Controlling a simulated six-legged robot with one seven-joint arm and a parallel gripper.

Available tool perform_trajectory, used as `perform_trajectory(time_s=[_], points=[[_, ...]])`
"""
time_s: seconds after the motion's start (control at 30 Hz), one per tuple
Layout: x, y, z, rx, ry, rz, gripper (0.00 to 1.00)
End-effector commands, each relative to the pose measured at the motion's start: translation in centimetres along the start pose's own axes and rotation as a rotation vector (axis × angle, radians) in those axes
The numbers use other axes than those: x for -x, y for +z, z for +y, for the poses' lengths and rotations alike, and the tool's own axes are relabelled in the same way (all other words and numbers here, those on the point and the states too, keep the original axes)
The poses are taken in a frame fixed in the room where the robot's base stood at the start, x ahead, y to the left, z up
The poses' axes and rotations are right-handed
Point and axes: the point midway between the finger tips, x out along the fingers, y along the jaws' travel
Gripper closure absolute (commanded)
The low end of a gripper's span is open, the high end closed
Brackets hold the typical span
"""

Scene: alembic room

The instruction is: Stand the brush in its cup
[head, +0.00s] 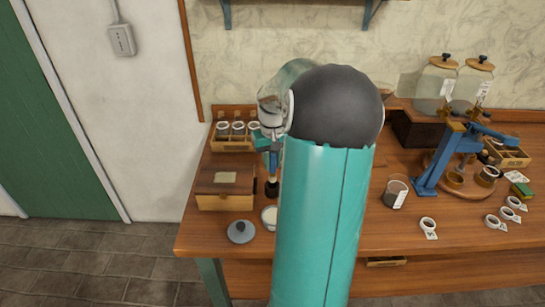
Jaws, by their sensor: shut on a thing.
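My gripper (267,145) is seen left of my teal arm, above the left part of the bench. It is shut on the brush (272,187), which hangs roughly upright with its dark end down. Part of the brush is hidden by the gripper. A small round whitish vessel (268,217), perhaps the cup, stands in front of the brush, with its right side hidden behind my arm. I cannot tell how far the brush end is above the bench.
A wooden box (226,190) stands left of the brush, and a grey lid (240,232) lies near the front edge. A rack of jars (234,136) is behind. Right of my arm are a tagged beaker (396,192) and a blue stand (440,160). My arm hides the bench's middle.

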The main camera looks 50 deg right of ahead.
Motion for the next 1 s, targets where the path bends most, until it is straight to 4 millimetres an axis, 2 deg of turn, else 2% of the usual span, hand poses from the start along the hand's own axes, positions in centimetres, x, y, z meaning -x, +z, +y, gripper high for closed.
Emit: perform_trajectory(time_s=[1.0], points=[[-4.2, 0.0, -0.1, 0.000, -0.001, 0.000, 0.99]])
